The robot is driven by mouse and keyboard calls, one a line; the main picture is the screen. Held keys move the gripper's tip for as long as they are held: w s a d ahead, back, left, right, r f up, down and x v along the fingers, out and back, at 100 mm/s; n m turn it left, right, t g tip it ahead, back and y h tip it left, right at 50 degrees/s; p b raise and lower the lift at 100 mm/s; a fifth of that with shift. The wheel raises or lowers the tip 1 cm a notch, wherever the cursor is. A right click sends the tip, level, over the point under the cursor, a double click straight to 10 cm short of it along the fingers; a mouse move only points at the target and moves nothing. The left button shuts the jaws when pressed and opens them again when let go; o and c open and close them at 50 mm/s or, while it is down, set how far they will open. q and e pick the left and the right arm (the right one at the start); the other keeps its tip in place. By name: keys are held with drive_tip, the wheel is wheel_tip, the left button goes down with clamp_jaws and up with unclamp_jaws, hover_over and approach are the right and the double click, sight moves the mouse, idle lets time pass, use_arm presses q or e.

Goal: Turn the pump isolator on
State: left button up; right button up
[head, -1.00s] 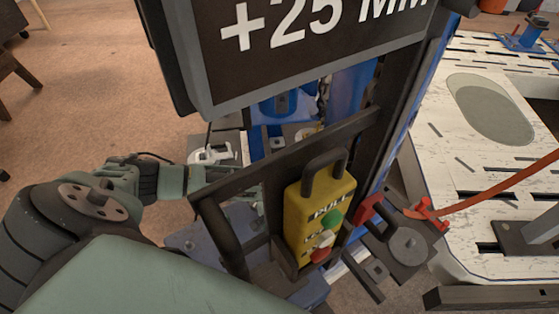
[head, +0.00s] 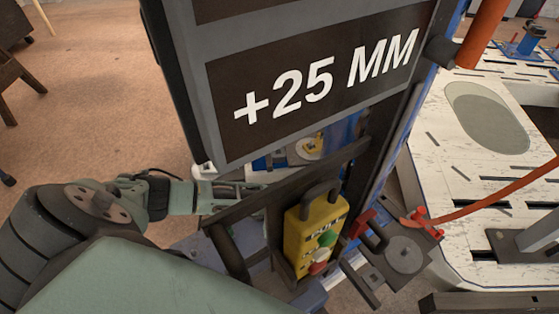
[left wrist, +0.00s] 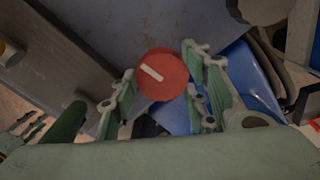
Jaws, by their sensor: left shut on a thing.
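A round red knob (left wrist: 162,72) with a white bar mark shows in the left wrist view, and I take it to be the isolator's handle. The bar runs slantwise, from upper left to lower right. My left gripper (left wrist: 160,92) has its two green fingers on either side of the knob and is shut on it. In the head view, my left gripper (head: 228,193) reaches in behind the dark frame. The knob is hidden there. My right gripper is in neither view.
A dark sign (head: 320,85) reading "+25 MM" stands close in front. A yellow pendant (head: 314,232) with green, white and red buttons hangs on the frame below it. A white slotted table (head: 480,165) and an orange-red hose (head: 490,196) are at right. Open floor (head: 90,110) lies at left.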

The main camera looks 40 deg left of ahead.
use_arm(q)
drive_tip(key=shift+s+d+m, duration=0.15)
drive_tip(key=shift+m, duration=0.65)
drive_tip(key=o, duration=1.1)
drive_tip(key=shift+r, duration=0.35)
wheel_tip(320, 180, up, 11)
drive_tip(key=shift+r, duration=0.2)
drive_tip(key=shift+a, duration=0.2)
